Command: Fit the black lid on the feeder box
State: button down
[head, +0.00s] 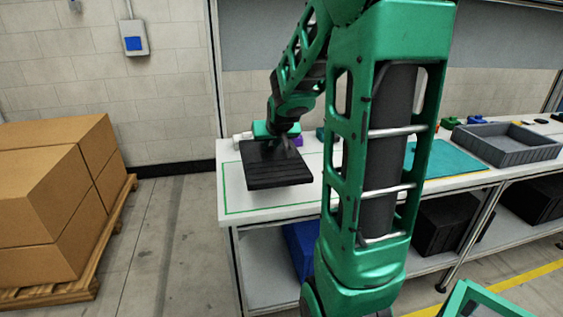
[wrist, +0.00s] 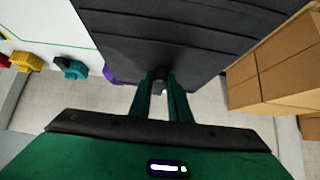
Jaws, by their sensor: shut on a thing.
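The black lid (head: 276,168) is a flat, ribbed dark plate above the left end of the white table, within or over a green outline. My gripper (head: 284,142) is shut on the lid by a small knob at its top. In the wrist view both fingers (wrist: 162,80) close on the knob and the ribbed lid (wrist: 180,32) fills the top. The lid looks a little tilted in the head view. I cannot make out the feeder box; the lid or my arm may hide it.
A purple item (head: 296,140) lies just behind the lid. Cardboard boxes (head: 50,190) on a pallet stand at the left, with clear floor between.

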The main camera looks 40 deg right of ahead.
aim_at(282, 147)
jog(key=d+f, duration=0.1)
jog(key=d, duration=0.1)
jog(key=d+f, duration=0.1)
jog(key=d, duration=0.1)
jog(key=d+f, duration=0.1)
jog(key=d, duration=0.1)
jog(key=shift+w+f, duration=0.25)
jog(key=shift+w, duration=0.15)
jog(key=shift+f, duration=2.05)
jog(key=c, duration=1.6)
grip_release()
jog(key=shift+f, duration=0.1)
jog(key=shift+c, duration=0.2)
